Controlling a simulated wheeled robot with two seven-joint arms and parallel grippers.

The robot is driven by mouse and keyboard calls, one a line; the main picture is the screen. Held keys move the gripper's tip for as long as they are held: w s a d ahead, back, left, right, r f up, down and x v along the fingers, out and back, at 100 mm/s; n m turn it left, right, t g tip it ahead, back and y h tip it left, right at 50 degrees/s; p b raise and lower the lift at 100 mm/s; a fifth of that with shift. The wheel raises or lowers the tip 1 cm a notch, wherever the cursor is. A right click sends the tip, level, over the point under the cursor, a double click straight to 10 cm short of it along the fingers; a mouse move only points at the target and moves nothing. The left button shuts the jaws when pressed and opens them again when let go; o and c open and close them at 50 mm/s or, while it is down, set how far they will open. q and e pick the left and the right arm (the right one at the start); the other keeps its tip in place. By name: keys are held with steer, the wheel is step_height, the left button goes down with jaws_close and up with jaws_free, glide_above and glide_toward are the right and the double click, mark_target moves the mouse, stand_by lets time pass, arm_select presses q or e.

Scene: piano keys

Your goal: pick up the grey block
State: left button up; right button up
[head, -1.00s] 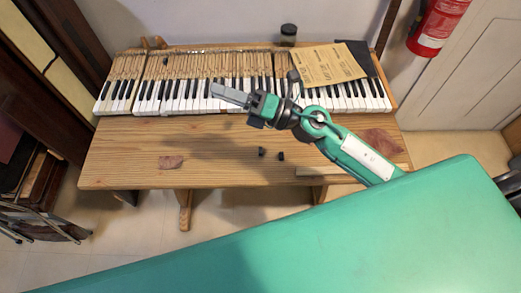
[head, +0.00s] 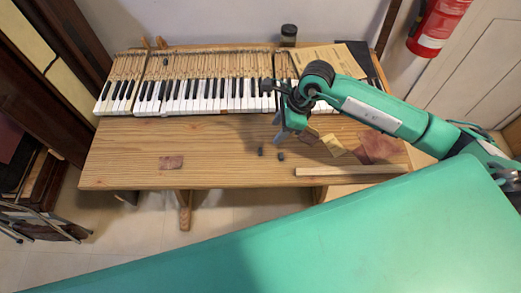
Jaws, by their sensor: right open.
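Two small dark grey blocks lie on the wooden bench: one block (head: 260,151) is at the left, and another block (head: 281,156) is just right of it. A further small dark piece (head: 165,61) sits among the piano hammers. I cannot tell which of these is the grey block of the task. My right gripper (head: 280,138) is open and empty, its fingers pointing down in front of the keys. In the picture its tips lie just above the right block; the height gap is hard to judge. My left gripper is not in view.
The piano keys (head: 205,104) run along the bench (head: 130,150). A yellowish wood piece (head: 333,145), a reddish piece (head: 378,147) and a long strip (head: 350,170) lie right of the gripper. A dark jar (head: 288,35) stands behind.

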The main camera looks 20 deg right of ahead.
steer(key=p, duration=0.1)
glide_above(261, 150)
steer(key=d, duration=0.3)
steer(key=f, duration=0.5)
steer(key=shift+s+a+f, duration=0.25)
steer(key=shift+s, duration=0.1)
steer(key=shift+a+f, duration=0.15)
steer(key=shift+f, duration=0.1)
steer(key=p+x, duration=0.2)
steer(key=x, duration=0.1)
steer(key=shift+a+f, duration=0.2)
steer(key=shift+f, duration=0.05)
steer(key=shift+a+f, duration=0.15)
steer(key=shift+f, duration=0.4)
jaws_close()
steer(key=shift+w+r, duration=0.1)
